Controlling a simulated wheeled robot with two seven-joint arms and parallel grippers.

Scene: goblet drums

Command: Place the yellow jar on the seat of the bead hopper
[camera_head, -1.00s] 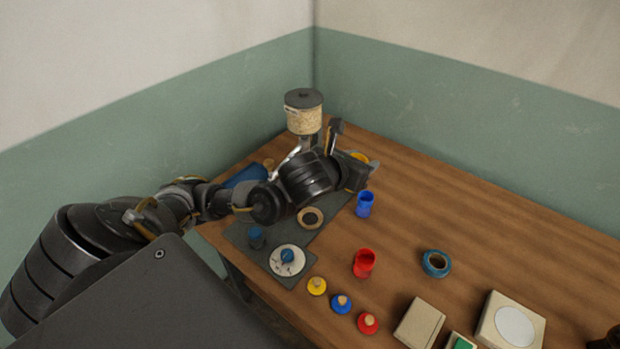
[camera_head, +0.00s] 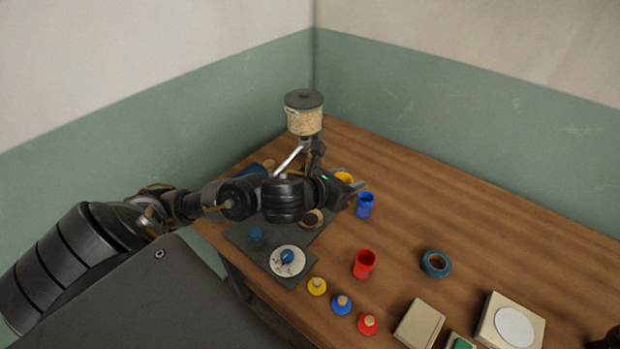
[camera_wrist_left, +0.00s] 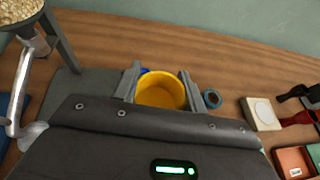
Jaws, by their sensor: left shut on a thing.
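My left gripper (camera_head: 350,188) is shut on the yellow jar (camera_head: 344,177). In the left wrist view, the open-topped jar (camera_wrist_left: 160,94) sits between the two fingers of the gripper (camera_wrist_left: 160,88). The bead hopper (camera_head: 304,118) stands at the back corner of the table, a pale bead-filled container with a dark lid on a stand. Its beads (camera_wrist_left: 22,14) and a stand leg show at the upper left in the left wrist view. The jar is in front of the hopper and to its right. My forearm hides the hopper's lower part; I cannot make out its seat. My right gripper is not seen.
A blue jar (camera_head: 365,204) stands close to the right of my gripper. A red jar (camera_head: 364,263), a blue tape ring (camera_head: 436,263) and several coloured knobbed lids lie nearer the front. A grey plate (camera_head: 240,235) carries a white disc (camera_head: 287,262).

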